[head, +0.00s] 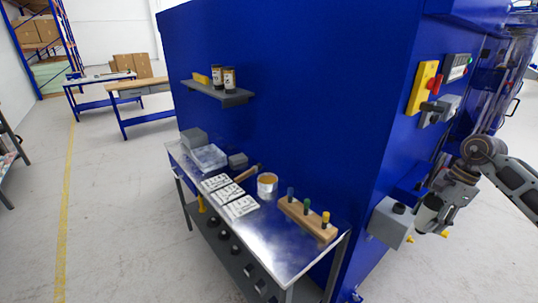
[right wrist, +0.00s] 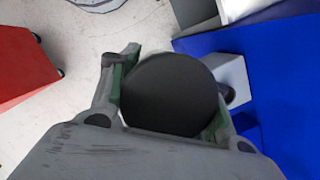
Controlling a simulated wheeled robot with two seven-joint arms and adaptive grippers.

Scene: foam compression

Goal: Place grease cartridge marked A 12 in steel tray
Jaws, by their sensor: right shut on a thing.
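My right gripper (head: 440,206) is at the right of the head view, in front of the blue machine's side. It is shut on a dark cylinder (head: 429,212) that could be a grease cartridge; no A 12 mark can be read. In the right wrist view the cylinder's round black end (right wrist: 172,92) sits between the two fingers of the gripper (right wrist: 170,95). I cannot make out a steel tray for certain; a pale shallow box (head: 208,158) stands at the far end of the bench. My left gripper is not in view.
The steel-topped bench (head: 285,250) holds white cards (head: 232,196), a round tub (head: 267,184) and a wooden block (head: 306,219) with coloured pegs. A wall shelf (head: 217,92) carries two labelled jars (head: 229,79). A grey box (head: 388,222) juts out beside the right gripper.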

